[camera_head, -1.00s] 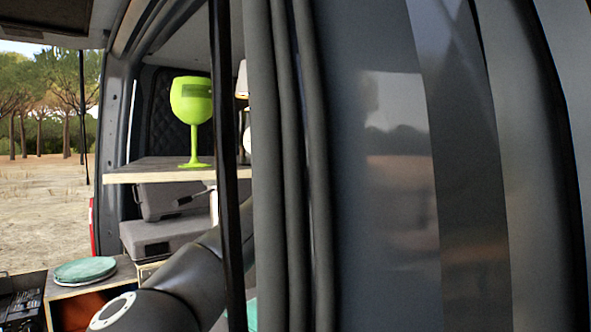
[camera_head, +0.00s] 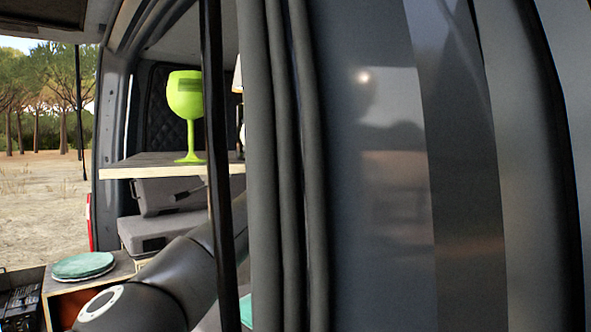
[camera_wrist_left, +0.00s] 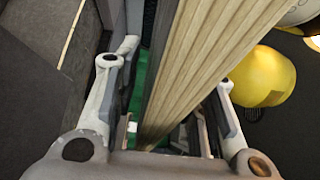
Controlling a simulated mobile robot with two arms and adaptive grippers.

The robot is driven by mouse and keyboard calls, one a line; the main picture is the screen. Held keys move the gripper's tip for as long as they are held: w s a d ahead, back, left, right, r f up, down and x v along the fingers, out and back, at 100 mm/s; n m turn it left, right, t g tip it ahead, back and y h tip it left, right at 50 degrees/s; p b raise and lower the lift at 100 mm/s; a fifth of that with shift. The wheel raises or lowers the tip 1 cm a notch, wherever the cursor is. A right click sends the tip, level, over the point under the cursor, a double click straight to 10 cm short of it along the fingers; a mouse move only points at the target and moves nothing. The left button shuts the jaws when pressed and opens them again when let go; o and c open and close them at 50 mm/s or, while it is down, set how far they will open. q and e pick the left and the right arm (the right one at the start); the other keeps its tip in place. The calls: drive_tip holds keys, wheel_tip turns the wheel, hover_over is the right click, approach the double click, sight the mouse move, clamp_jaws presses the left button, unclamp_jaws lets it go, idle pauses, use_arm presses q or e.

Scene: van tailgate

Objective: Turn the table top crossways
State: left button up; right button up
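The table top (camera_head: 165,169) is a flat wooden board inside the van, left of centre in the head view. A lime-green goblet (camera_head: 185,97) stands upright on it. The board's right part is hidden behind a dark pole and the van's side. In the left wrist view the pale, layered edge of the table top (camera_wrist_left: 205,65) runs between the fingers of my left gripper (camera_wrist_left: 178,80). The fingers are apart, one on each side of the board, with a gap showing on the left. The head view does not show this gripper. My right gripper is in neither view.
A thin black pole (camera_head: 217,180) and the van's dark side (camera_head: 370,230) block the right of the head view. Grey cases (camera_head: 165,229) lie under the table top. Green plates (camera_head: 83,265) sit on a wooden box at lower left. A yellow rounded object (camera_wrist_left: 263,77) is near the right finger.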

use_arm(q)
drive_tip(key=shift+s, duration=0.6)
drive_tip(key=shift+s+f, duration=0.2)
drive_tip(key=shift+s, duration=2.65)
drive_tip(key=shift+f, duration=0.1)
